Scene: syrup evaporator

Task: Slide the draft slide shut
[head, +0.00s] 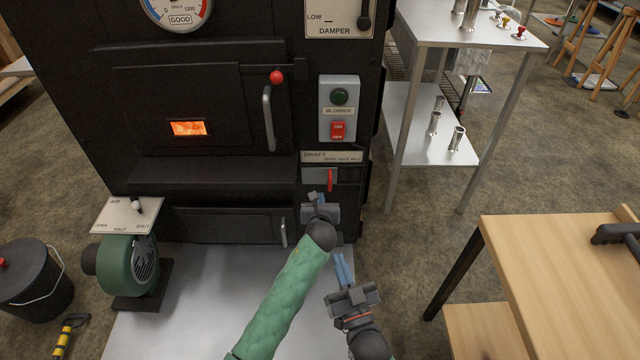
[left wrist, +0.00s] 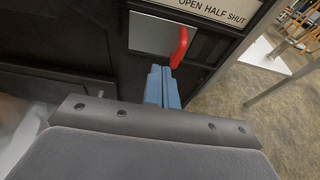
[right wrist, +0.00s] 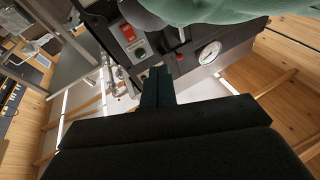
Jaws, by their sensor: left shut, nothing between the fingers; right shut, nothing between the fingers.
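The draft slide's red handle (head: 330,180) hangs at the right part of a bare metal plate (head: 312,174), under the draft label (head: 332,157). My left gripper (head: 316,197) is shut and empty, just below and left of the handle. Its blue fingertips (left wrist: 161,72) are close to the handle's lower end; I cannot tell whether they touch. My right gripper (head: 340,262) is shut and empty, lower and to the right. Its fingers (right wrist: 157,88) also show in the right wrist view.
The blower switch box (head: 339,108) sits above the label. The firebox door's handle (head: 268,118) is up and left, and a lower door handle (head: 283,232) is left of my left gripper. A metal shelf (head: 425,130) stands right, and a wooden table (head: 560,270) lower right.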

